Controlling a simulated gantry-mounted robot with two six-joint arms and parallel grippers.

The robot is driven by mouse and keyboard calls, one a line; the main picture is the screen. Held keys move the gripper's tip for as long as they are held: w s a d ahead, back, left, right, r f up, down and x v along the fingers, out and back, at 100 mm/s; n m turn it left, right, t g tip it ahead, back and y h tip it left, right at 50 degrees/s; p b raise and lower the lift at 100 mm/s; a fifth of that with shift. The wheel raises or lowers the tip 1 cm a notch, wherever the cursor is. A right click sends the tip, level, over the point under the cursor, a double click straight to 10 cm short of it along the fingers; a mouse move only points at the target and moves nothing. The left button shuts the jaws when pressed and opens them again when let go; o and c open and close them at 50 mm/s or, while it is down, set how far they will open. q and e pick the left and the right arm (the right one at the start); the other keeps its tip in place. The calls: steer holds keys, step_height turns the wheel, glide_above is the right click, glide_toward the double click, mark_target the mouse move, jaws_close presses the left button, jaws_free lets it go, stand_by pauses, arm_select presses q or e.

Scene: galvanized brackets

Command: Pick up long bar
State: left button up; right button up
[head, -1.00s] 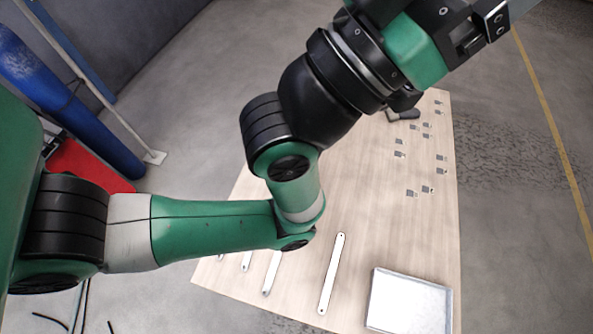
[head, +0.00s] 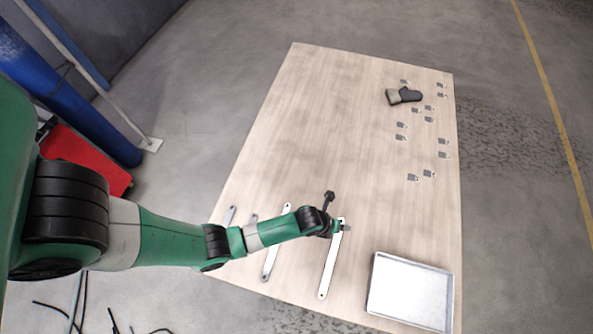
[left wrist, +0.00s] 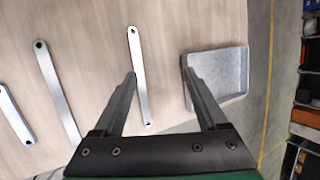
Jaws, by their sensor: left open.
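A long pale metal bar (head: 331,265) with a hole near its end lies flat on the wooden table; it also shows in the left wrist view (left wrist: 139,62). My left gripper (head: 345,228) is over its far part in the head view. In the left wrist view my left gripper (left wrist: 160,72) is open and empty, with the bar between the fingers in the picture, close beside the left finger. The height above the bar is hard to judge. A second long bar (head: 270,262) lies to the left, also seen in the left wrist view (left wrist: 55,88). My right gripper is not in view.
Shorter bars (head: 229,216) lie farther left, partly behind my arm. A metal tray (head: 410,290) stands at the near right of the table (head: 330,130). Small brackets (head: 428,174) and a dark glove-like object (head: 404,96) lie at the far right. The table's middle is clear.

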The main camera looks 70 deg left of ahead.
arm_select(q)
steer(key=s+f+g+b, duration=0.1)
steer(key=s+f+g, duration=0.1)
steer(key=s+f, duration=0.55)
steer(key=s+f+g, duration=0.2)
steer(key=s+f, duration=0.3)
steer(key=s, duration=0.5)
steer(key=g+b, duration=0.2)
glide_toward(270, 261)
steer(key=f+b, duration=0.1)
steer(key=b, duration=0.1)
steer(key=s+f+b, duration=0.1)
steer(key=f+b, duration=0.1)
steer(key=shift+d+b, duration=0.1)
steer(key=shift+b, duration=0.3)
steer(key=shift+f, duration=0.2)
steer(key=f+b, duration=0.2)
steer(key=f, duration=0.1)
steer(key=f+b, duration=0.1)
steer(key=f, duration=0.1)
steer(key=shift+w, duration=0.35)
jaws_close()
